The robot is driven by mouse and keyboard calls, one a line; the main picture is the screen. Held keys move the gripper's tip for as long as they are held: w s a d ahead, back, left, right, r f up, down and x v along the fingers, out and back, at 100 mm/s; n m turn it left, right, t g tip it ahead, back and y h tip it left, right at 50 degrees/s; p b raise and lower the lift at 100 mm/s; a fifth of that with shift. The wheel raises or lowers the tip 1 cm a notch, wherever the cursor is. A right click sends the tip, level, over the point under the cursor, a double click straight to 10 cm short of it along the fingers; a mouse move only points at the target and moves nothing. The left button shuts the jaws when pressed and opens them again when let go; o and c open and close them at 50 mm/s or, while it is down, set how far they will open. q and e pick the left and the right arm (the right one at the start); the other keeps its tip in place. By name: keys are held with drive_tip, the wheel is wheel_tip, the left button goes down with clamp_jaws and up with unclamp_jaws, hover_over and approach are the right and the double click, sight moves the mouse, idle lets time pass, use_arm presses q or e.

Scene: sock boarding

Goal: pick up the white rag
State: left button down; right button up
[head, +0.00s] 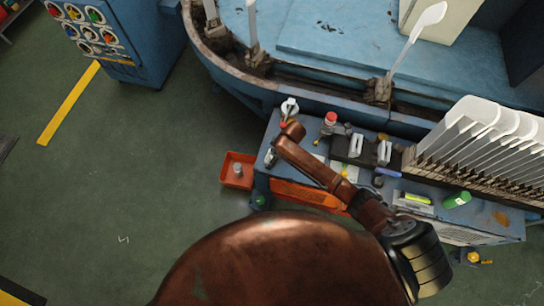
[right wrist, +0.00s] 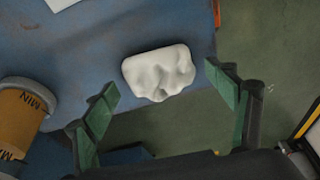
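The white rag (right wrist: 160,72) is a crumpled, rounded lump near the edge of a blue tabletop (right wrist: 190,22) in the right wrist view. My right gripper (right wrist: 160,80) is open, its green fingers apart on either side of the rag. The fingers appear clear of it, with nothing held. In the head view my brown right arm reaches to the far left corner of the blue workbench (head: 400,228). A small white shape shows by the arm's end there, but I cannot tell whether it is the rag. My left gripper is not in view.
A yellow-orange cylinder (right wrist: 22,115) marked MIN stands left of the rag. An orange bin (head: 233,181) is beside the bench's left side.

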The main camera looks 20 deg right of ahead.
drive_tip(key=c, duration=1.1)
